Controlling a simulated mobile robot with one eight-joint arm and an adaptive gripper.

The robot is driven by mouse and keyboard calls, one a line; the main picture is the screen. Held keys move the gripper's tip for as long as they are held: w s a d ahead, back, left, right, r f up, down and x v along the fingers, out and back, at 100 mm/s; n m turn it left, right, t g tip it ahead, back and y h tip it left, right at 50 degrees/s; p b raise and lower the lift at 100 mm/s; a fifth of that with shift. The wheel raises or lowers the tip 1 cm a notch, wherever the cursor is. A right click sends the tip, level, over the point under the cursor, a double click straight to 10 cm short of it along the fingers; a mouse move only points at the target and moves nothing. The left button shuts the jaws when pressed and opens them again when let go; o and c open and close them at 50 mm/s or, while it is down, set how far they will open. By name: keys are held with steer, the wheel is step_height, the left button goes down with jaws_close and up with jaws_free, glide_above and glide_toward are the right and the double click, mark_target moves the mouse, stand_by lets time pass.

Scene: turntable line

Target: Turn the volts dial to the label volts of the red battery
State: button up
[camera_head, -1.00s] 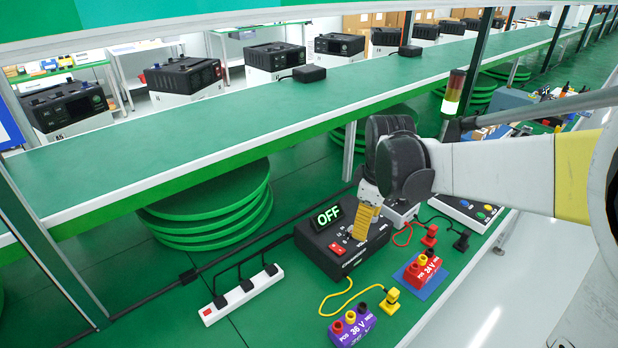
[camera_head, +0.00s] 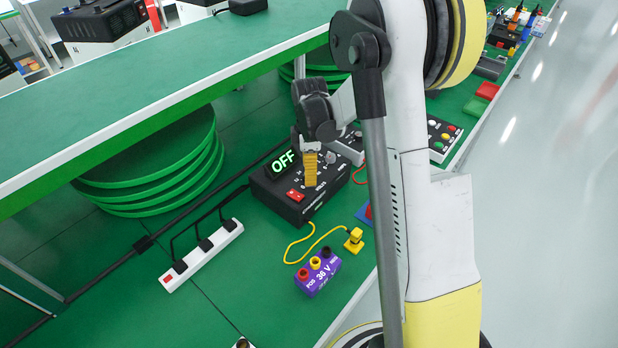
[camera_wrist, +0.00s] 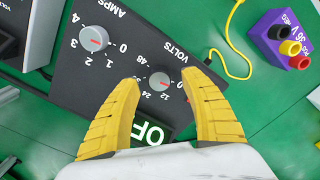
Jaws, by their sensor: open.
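The volts dial (camera_wrist: 159,82) is a grey knob with numbers around it on the black power supply (camera_head: 268,199). My gripper (camera_wrist: 170,68) also shows in the head view (camera_head: 311,168), over the top of the supply. The amps dial (camera_wrist: 93,38) is at the upper left in the wrist view. The supply's display (camera_head: 283,161) reads OFF. The red battery is not visible now; my arm covers that area.
A purple 36 V battery (camera_head: 318,274) and a yellow plug (camera_head: 354,240) on a yellow cable stand in front of the supply. A white power strip (camera_head: 203,257) lies at left. A green shelf (camera_head: 180,90) runs behind.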

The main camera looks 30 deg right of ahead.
steer(key=shift+f, duration=0.8)
jaws_close()
